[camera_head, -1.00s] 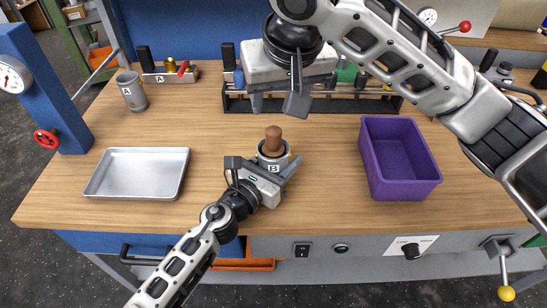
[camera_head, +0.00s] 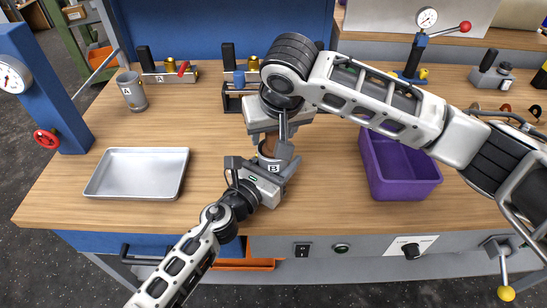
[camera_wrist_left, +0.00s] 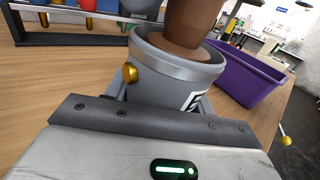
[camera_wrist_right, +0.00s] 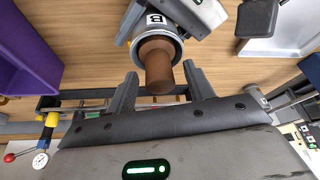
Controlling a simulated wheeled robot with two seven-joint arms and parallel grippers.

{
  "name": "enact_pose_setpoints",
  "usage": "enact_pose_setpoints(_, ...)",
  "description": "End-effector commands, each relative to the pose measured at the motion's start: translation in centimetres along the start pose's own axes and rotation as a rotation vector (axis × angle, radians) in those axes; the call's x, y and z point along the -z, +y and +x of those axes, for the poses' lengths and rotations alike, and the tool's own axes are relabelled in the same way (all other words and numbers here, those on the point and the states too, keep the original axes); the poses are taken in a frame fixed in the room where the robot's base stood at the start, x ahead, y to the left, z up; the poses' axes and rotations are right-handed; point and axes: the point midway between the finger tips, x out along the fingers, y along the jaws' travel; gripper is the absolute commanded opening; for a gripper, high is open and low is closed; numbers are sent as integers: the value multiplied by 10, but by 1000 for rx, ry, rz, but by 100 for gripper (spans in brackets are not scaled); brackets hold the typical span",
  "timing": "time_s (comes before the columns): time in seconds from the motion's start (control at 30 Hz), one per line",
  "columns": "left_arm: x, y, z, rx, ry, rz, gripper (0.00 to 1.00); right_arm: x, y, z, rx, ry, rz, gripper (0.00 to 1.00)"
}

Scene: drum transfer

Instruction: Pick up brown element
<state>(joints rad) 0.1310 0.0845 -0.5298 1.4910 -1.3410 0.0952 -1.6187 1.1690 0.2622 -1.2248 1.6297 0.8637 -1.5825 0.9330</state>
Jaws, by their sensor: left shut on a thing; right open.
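The brown element (camera_wrist_right: 158,70) stands in the grey cup marked B (camera_wrist_left: 165,80), its rounded end sticking out of the cup's mouth. In the head view the brown element (camera_head: 267,148) is mostly hidden by my right gripper (camera_head: 275,140). My left gripper (camera_head: 270,178) is shut on cup B and keeps it upright over the table. My right gripper is open just above the cup. In the right wrist view its two fingers (camera_wrist_right: 163,88) are on either side of the brown element, with gaps still showing.
A purple bin (camera_head: 408,189) stands to the right of the cup, partly behind my right arm. A silver tray (camera_head: 138,174) lies to the left. A tool rack (camera_head: 234,100) is at the back.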

Motion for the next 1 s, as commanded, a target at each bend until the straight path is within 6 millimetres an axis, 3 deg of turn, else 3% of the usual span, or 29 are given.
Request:
enact_pose_setpoints(0.1, 1, 0, 0, 0, 1, -1, 17, 0, 0, 0, 0, 0, 0, 53)
enact_pose_setpoints(0.3, 1, 0, 0, 0, 1, -1, 17, 0, 0, 0, 0, 0, 0, 0)
enact_pose_setpoints(0.67, 1, 0, 0, 0, 1, -1, 17, 3, 0, -7, 1, 2, 0, 0)
enact_pose_setpoints(0.87, 1, 0, 0, 0, 1, -1, 17, 18, -1, -42, 2, 5, 1, 0)
enact_pose_setpoints(1.0, 1, 0, 0, 0, 1, -1, 17, 33, -1, -78, 2, 6, -1, 0)
